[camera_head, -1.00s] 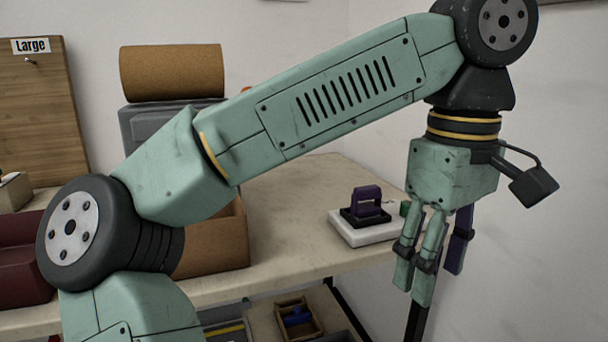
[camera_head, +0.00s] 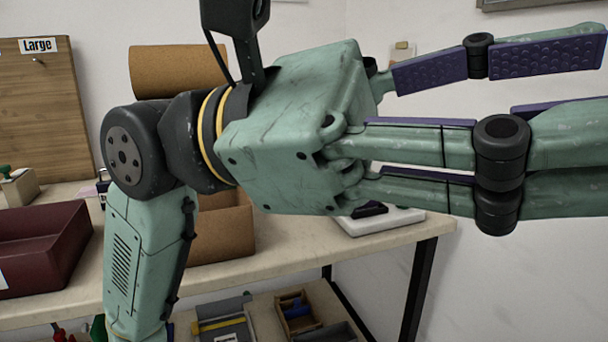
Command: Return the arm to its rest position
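My arm is folded in front of the camera, its green links standing at the left and centre. My gripper (camera_head: 560,88) is large and close to the camera, pointing right. Its upper finger, with a purple studded pad, stands well apart from the two lower fingers, with nothing between them. The tips of the lower fingers run out of the frame at the right edge. My gripper is open and empty, and it touches nothing that I can see.
Behind my arm is a table (camera_head: 300,262) with a dark red bin (camera_head: 38,255), a brown box (camera_head: 228,235) and a white block (camera_head: 385,222), partly hidden. A brown roll (camera_head: 175,70) and a "Large" board (camera_head: 40,110) stand behind. A lower shelf holds small trays (camera_head: 300,315).

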